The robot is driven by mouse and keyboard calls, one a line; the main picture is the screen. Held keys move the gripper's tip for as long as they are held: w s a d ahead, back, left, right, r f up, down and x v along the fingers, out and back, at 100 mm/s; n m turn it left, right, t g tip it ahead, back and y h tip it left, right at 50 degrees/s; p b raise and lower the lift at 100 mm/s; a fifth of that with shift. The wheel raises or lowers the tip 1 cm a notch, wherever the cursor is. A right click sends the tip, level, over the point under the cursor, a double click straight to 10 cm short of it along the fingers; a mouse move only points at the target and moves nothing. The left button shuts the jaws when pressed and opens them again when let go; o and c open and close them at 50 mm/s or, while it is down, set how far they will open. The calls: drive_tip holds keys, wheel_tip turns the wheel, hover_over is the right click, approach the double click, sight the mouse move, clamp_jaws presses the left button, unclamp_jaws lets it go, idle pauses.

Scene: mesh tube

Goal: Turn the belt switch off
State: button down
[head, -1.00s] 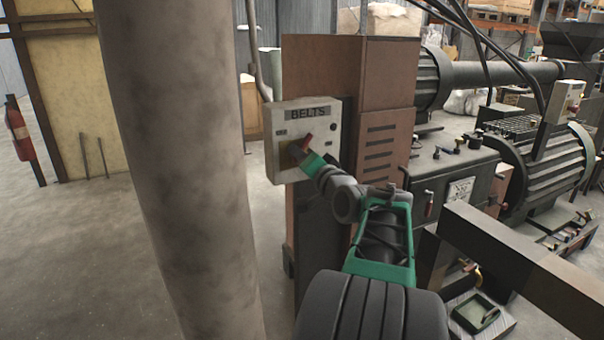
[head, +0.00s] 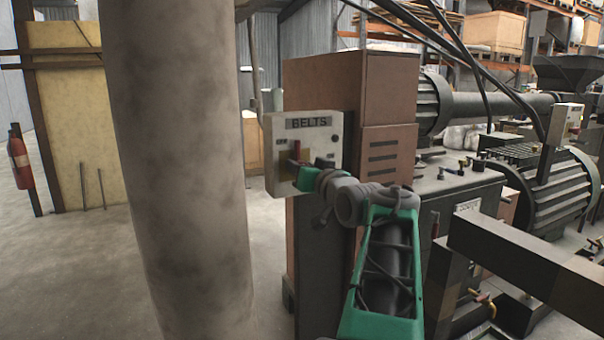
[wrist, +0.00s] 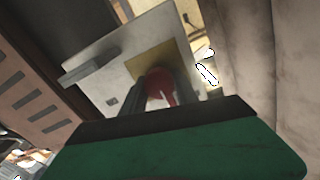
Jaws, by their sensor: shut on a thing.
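The pale switch box marked BELTS (head: 313,125) is mounted at the side of a brown cabinet. Its red switch handle (head: 297,149) stands about upright over a yellow plate in the head view. My gripper (head: 296,168) is at the front of the box, shut on this handle. In the wrist view the red switch handle (wrist: 158,84) sits between the two dark fingers of my gripper (wrist: 163,92). The fingers hide part of the handle and the plate behind it.
A thick round column (head: 175,170) stands close to the left of the box. The brown cabinet (head: 350,85) is behind and right of it. Dark machinery (head: 460,190) and a heavy beam (head: 530,260) fill the right. Open floor lies at far left.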

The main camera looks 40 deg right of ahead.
idle(0.4)
drive_tip(key=c, duration=0.9)
unclamp_jaws()
drive_tip(key=shift+c, duration=0.2)
drive_tip(key=v, duration=0.7)
drive_tip(key=shift+s, duration=0.4)
drive_tip(key=shift+a, duration=0.15)
